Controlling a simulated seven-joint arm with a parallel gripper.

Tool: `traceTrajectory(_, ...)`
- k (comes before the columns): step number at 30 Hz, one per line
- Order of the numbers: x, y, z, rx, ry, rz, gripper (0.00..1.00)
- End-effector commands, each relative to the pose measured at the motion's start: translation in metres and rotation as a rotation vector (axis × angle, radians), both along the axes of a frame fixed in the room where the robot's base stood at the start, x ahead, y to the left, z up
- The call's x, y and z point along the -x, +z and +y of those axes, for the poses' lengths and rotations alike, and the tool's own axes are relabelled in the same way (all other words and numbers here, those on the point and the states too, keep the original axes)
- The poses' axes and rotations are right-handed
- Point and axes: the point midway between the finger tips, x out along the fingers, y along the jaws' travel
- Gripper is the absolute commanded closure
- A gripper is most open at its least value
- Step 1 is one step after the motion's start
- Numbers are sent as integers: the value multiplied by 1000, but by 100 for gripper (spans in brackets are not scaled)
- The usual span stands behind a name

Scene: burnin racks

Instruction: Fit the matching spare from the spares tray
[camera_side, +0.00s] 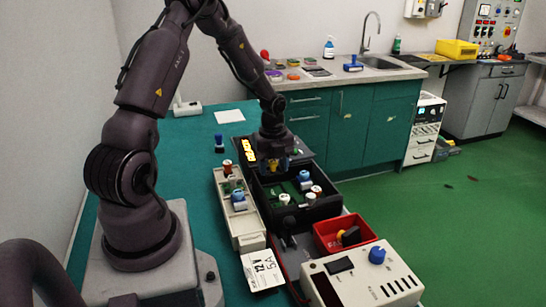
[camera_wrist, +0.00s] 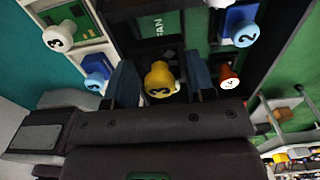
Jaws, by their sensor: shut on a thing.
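My gripper (camera_side: 272,155) is over the back of the black rack (camera_side: 318,213). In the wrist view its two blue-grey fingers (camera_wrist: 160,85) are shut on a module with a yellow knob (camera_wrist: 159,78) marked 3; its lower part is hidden. The yellow module also shows in the side view (camera_side: 270,168). The rack holds modules with a blue knob (camera_side: 304,176), a red-brown knob (camera_side: 316,190) and white knobs (camera_side: 285,198). A white knob (camera_wrist: 57,38) marked 3 shows at left in the wrist view.
A blue-topped piece (camera_side: 219,141) stands on the green table behind the tray. A red bin (camera_side: 343,232) holds a black and yellow item. A white device with a blue knob (camera_side: 377,255) and a card marked 12V 5A (camera_side: 262,270) lie in front.

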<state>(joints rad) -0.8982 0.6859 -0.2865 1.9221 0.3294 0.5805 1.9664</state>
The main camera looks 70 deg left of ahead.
Motion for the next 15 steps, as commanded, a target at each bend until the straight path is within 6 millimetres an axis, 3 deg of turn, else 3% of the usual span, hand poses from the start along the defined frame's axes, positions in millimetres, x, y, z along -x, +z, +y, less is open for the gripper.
traceTrajectory(15, 0, -42, 0, 1, 0, 0, 73)
